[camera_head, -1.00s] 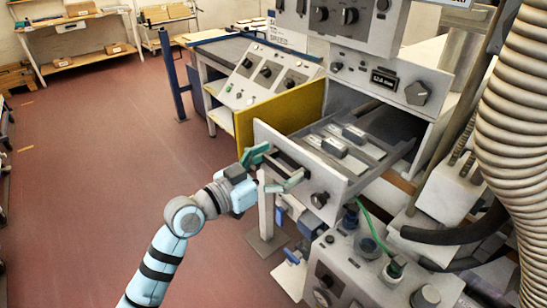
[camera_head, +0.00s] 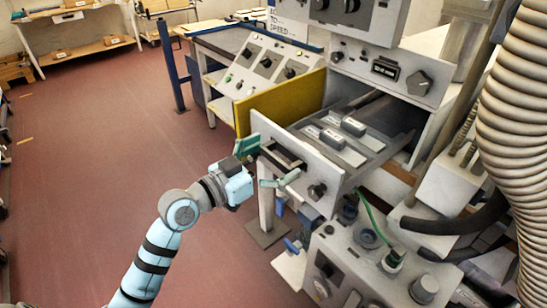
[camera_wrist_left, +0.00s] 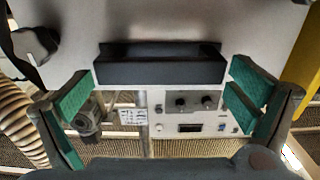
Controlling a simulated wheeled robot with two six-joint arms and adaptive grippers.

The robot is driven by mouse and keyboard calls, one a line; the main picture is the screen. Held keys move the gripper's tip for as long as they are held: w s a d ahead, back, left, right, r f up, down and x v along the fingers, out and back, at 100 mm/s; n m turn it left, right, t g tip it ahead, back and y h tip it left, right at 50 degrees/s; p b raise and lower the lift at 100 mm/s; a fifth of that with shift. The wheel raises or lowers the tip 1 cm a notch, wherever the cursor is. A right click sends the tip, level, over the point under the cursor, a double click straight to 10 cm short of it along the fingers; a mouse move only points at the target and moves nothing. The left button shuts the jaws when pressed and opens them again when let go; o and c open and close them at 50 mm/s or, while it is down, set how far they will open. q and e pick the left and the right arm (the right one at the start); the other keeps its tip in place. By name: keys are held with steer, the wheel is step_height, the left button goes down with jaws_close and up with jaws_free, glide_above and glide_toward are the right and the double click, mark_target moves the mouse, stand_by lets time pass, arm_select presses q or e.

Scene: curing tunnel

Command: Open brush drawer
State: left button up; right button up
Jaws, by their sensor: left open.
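The brush drawer (camera_head: 330,178) stands pulled out of the grey cabinet, with its pale front panel towards my left arm. Flat blocks (camera_head: 333,138), perhaps brushes, lie inside it. A dark bar handle (camera_head: 283,155) crosses the drawer front; in the left wrist view the handle (camera_wrist_left: 160,65) lies across the middle, ahead of the fingers. My left gripper (camera_head: 268,163) is open, with its green-padded fingers spread on either side of the handle line. In the left wrist view both pads are apart from the handle and nothing is held. My right gripper is not in view.
A yellow panel (camera_head: 283,104) stands close behind the drawer's left side. A control box (camera_head: 365,260) with knobs and a green cable sits below right of the drawer. A ribbed hose (camera_head: 520,130) hangs at right. The floor (camera_head: 110,160) at left is clear.

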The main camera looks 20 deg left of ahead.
arm_select(q)
steer(key=v, duration=0.7)
steer(key=shift+s, duration=0.2)
